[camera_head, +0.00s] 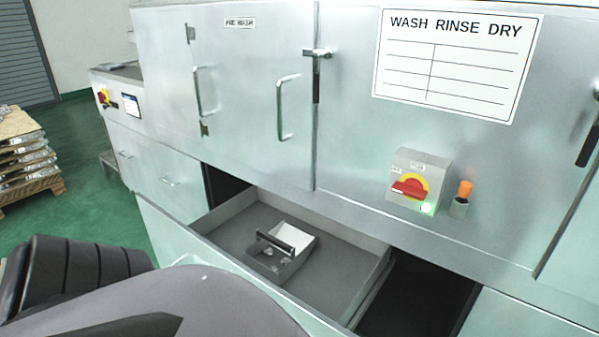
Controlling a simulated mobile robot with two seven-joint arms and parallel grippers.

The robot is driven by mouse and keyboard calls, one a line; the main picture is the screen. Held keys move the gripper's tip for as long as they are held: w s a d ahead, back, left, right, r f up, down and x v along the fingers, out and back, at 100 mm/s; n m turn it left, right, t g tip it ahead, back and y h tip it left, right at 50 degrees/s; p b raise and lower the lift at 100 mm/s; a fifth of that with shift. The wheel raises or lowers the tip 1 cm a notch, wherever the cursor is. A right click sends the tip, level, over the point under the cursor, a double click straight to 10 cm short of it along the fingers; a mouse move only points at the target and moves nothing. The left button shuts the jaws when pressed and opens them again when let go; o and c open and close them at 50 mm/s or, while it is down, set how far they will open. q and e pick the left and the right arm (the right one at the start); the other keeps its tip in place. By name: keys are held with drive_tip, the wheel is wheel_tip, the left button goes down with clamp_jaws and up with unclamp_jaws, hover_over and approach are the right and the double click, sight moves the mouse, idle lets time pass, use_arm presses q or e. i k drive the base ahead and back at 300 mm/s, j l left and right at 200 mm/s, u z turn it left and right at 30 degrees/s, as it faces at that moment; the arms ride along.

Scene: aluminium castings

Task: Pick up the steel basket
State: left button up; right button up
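A small grey open-topped container (266,266) with a dark bar handle sits inside an open drawer (345,244). I cannot be sure it is the steel basket. Small pale pieces show inside it, too small to make out. A light, flat-faced piece (292,237) is right behind it, and I cannot tell whether it is part of it. My own dark arm links fill the lower left, in front of the drawer. Neither of my grippers shows.
The drawer pulls out from a large metal washing machine (255,140) with doors and handles. A red and yellow switch (411,188) sticks out at right. A dark opening (415,300) lies right of the drawer. A pallet of castings (25,160) stands at far left on green floor.

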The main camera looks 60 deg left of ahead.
sight(290, 241)
drive_tip(key=k+j+z, duration=0.1)
drive_tip(key=j+z, duration=0.15)
drive_tip(key=k+j+z, duration=0.1)
drive_tip(key=j+z, duration=0.15)
drive_tip(key=j, duration=0.2)
drive_tip(key=k+j+z, duration=0.35)
drive_tip(key=j+z, duration=0.2)
drive_tip(key=k+j+z, duration=0.25)
drive_tip(key=k+j, duration=0.25)
drive_tip(key=j, duration=0.15)
drive_tip(key=k+j, duration=1.35)
drive_tip(key=i, duration=0.5)
drive_tip(key=z, duration=0.05)
